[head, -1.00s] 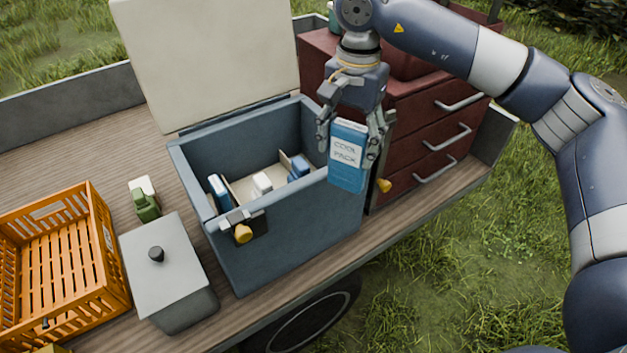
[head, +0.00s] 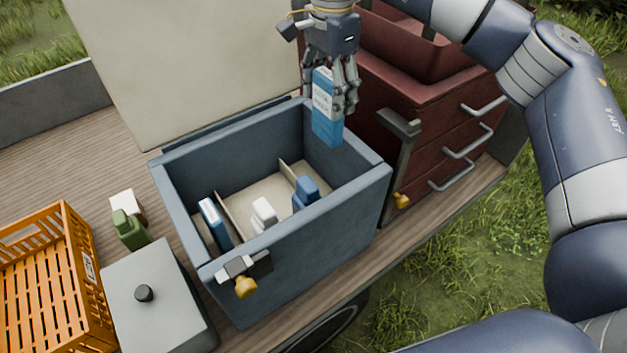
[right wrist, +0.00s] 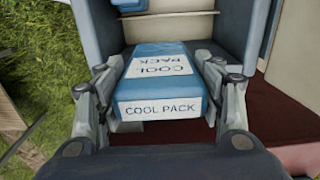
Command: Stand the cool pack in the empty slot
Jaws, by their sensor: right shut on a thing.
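The cool pack (head: 328,122) is a blue block with a white label. My right gripper (head: 335,92) is shut on it and holds it upright, slightly tilted, over the back right part of the open blue cool box (head: 300,268). In the right wrist view the cool pack (right wrist: 158,105) sits between both fingers. Inside the box, a blue and white pack (head: 215,222) stands at the left wall. Thin dividers (head: 232,216) part the inside into compartments. A white item (head: 264,212) and a blue item (head: 306,192) stand inside. Which slot is empty is hard to tell. My left gripper is not in view.
The raised lid (head: 190,70) stands behind the box. A red drawer cabinet (head: 440,130) is close on the right. An orange crate (head: 75,270), a grey lidded container (head: 150,300) and a green and white item (head: 128,225) are on the left.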

